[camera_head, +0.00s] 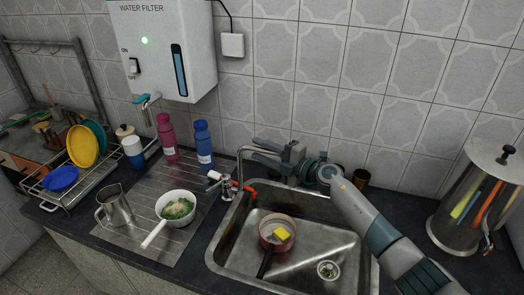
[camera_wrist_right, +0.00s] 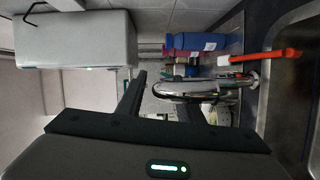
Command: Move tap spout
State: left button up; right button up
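The tap spout (camera_head: 240,168) is a thin silver tube that rises behind the sink's left edge and bends over at the top. In the right wrist view the spout (camera_wrist_right: 190,88) looks large and shiny, close to my fingers. My right gripper (camera_head: 255,152) reaches in from the right, with its two dark fingers pointing left at the top of the spout. The fingers are apart. I cannot tell whether either one touches the spout. In the wrist view the spout partly covers one finger. My left gripper is not in view.
A red lever (camera_head: 242,188) sits by the tap. A bowl (camera_head: 184,199), blue bottle (camera_head: 203,146) and magenta bottle (camera_head: 167,138) stand left. A steel canister (camera_head: 462,215) stands right.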

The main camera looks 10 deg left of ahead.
jog(key=shift+d, duration=0.1)
jog(key=shift+s+d, duration=0.3)
jog(key=shift+d, duration=0.35)
jog(key=b+v, duration=0.2)
jog(key=v, duration=1.3)
jog(key=shift+s+d, duration=0.25)
jog(key=shift+d, duration=0.1)
